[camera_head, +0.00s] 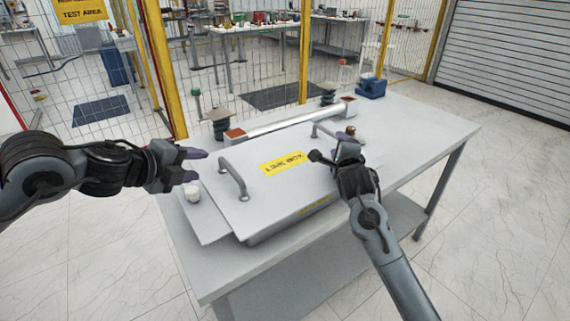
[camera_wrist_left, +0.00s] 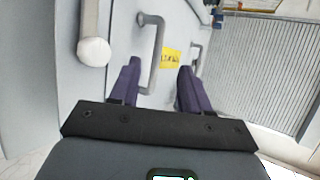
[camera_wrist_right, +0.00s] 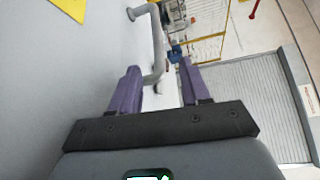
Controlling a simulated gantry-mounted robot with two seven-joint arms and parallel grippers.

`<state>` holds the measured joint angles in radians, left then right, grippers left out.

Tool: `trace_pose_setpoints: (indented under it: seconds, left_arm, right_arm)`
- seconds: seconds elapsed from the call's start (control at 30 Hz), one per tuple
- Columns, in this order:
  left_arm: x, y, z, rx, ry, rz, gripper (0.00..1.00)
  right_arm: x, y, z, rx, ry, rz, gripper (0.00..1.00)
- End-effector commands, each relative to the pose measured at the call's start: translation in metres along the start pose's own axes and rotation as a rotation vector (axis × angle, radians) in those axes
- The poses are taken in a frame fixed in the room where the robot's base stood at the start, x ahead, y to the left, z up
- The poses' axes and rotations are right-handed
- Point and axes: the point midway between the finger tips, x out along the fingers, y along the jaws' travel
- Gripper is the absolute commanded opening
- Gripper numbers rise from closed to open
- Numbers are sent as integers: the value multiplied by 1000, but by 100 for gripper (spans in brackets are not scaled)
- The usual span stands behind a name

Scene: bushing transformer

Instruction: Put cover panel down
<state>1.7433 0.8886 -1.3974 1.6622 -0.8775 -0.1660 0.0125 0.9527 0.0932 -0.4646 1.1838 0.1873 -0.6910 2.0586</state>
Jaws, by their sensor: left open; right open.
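The cover panel (camera_head: 285,185) is a flat grey plate with a yellow label, lying on the box on the table. It has a left handle (camera_head: 233,180) and a right handle (camera_head: 325,131). My left gripper (camera_head: 197,164) is open, just left of the left handle and apart from it. In the left wrist view the left handle (camera_wrist_left: 153,50) stands ahead between the spread fingers. My right gripper (camera_head: 340,143) is at the right handle, partly hiding it. In the right wrist view the right handle (camera_wrist_right: 158,45) runs between its open fingers; contact cannot be told.
The table (camera_head: 420,125) has free room at its right. A white cylindrical part (camera_head: 192,191) lies left of the panel. Two dark ribbed bushings (camera_head: 220,123) (camera_head: 328,95), a long light bar (camera_head: 290,121) and a blue box (camera_head: 371,87) are at the back. Yellow-posted fencing (camera_head: 304,50) stands behind.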

Motion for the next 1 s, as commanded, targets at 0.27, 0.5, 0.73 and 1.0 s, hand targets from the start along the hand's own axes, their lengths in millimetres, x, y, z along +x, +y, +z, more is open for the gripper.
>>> trace_pose_setpoints:
  seconds: [0.27, 0.5, 0.73, 1.0]
  left_arm:
    - [0, 0, 0, 0, 0, 0, 47]
    - [0, 0, 0, 0, 0, 0, 47]
    - [0, 0, 0, 0, 0, 0, 47]
    - [0, 0, 0, 0, 0, 0, 47]
  right_arm:
    - [-31, 1, 1, 2, -2, 1, 46]
    - [-42, 0, 0, 1, 0, 1, 46]
    - [-43, 0, 0, 1, 0, 1, 46]
    - [-43, 0, 1, 1, -1, 1, 46]
